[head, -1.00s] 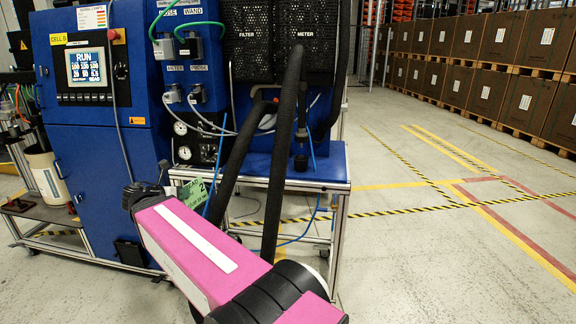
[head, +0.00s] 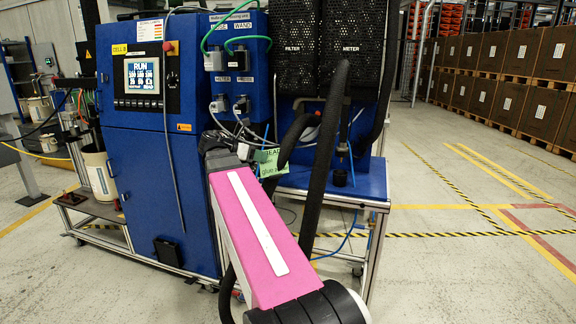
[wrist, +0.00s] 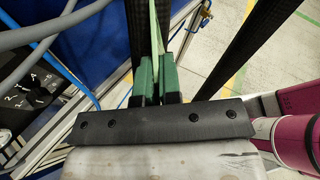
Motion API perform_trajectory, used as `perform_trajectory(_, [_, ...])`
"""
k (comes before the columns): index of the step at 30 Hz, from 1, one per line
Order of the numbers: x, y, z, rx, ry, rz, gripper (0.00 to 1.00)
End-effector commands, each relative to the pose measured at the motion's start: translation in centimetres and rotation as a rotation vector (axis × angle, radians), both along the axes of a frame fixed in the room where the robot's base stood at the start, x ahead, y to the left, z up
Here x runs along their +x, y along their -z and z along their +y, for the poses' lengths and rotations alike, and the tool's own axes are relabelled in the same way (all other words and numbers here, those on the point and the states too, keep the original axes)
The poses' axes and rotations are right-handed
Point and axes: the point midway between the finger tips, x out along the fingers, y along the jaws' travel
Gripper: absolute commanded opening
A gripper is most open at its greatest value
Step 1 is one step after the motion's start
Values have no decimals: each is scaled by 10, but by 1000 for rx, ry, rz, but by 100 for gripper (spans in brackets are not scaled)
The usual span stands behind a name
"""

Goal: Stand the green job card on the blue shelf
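My gripper (wrist: 157,75) has green finger pads closed on the green job card (wrist: 161,25), which shows edge-on as a thin pale green strip in the wrist view. In the head view the card (head: 268,162) is a small green sheet with dark print, held upright at the end of my pink arm. It appears in front of the left part of the blue shelf (head: 369,182). I cannot tell how far it is from the shelf top. My fingers are hidden behind my arm in the head view.
Thick black hoses (head: 330,150) arch in front of the shelf, close to the card. The blue cabinet (head: 150,190) with a screen stands left of the shelf. A black gauge panel (wrist: 35,90) and grey and blue tubes lie left of my gripper. Floor at right is clear.

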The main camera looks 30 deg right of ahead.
Motion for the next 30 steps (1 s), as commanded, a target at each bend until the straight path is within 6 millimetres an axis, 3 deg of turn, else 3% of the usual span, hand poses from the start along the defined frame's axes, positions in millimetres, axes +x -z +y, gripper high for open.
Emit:
perform_trajectory(3, [23, -1, -23, -1, 2, 0, 0])
perform_trajectory(20, [103, 0, -118, 0, 0, 1, 0])
perform_trajectory(24, [97, 22, -114, 1, -3, 1, 0])
perform_trajectory(30, [97, 33, -114, -1, -1, 0, 0])
